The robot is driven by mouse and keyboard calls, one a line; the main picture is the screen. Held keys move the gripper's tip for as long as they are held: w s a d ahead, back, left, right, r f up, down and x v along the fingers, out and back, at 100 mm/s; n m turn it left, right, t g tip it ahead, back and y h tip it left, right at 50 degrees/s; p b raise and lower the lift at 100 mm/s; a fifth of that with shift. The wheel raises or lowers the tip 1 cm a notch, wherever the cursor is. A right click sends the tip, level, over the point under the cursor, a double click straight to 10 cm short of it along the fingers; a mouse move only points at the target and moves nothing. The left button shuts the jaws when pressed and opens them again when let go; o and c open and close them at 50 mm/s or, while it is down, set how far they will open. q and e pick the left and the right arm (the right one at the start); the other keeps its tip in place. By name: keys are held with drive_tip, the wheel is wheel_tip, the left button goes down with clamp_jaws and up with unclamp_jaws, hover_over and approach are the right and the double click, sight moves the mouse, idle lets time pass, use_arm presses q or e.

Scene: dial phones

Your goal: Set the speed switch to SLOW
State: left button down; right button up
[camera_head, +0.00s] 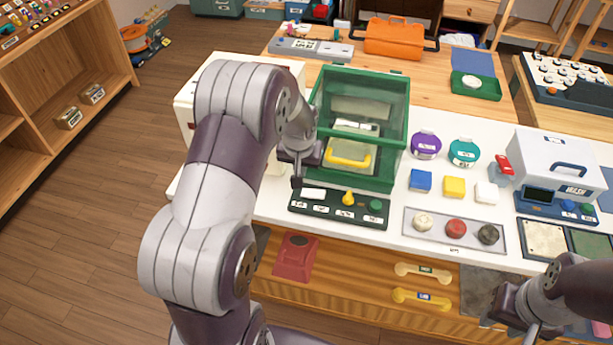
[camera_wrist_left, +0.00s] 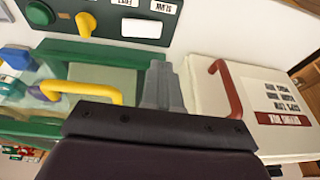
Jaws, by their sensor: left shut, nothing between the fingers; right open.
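A dark green control panel (camera_head: 338,208) lies along the front of the green glass-walled box (camera_head: 398,170). It carries a white rocker-like switch (camera_head: 313,194), a yellow knob (camera_head: 348,198) and a green button (camera_head: 375,205). In the left wrist view the white switch (camera_wrist_left: 142,28) lies by upside-down SLOW and FAST labels; its setting I cannot tell. My left gripper (camera_head: 297,182) is just above the panel's left end, near the white switch. In the left wrist view its fingers (camera_wrist_left: 162,85) are shut and empty, apart from the switch. My right gripper (camera_head: 515,325) is open at lower right.
Purple (camera_head: 426,145) and teal (camera_head: 464,152) round pieces and several coloured blocks stand right of the box. A tray with three round buttons (camera_head: 454,230) lies at the front. A white case with a red handle (camera_wrist_left: 216,92) stands beside the box.

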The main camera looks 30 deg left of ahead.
use_arm(q)
drive_tip(key=r, duration=0.1)
drive_tip(key=s+r, duration=0.1)
drive_tip(key=r, duration=0.2)
drive_tip(key=shift+s+a+r, duration=0.15)
drive_tip(key=shift+s+a, duration=0.05)
drive_tip(key=shift+a, duration=0.15)
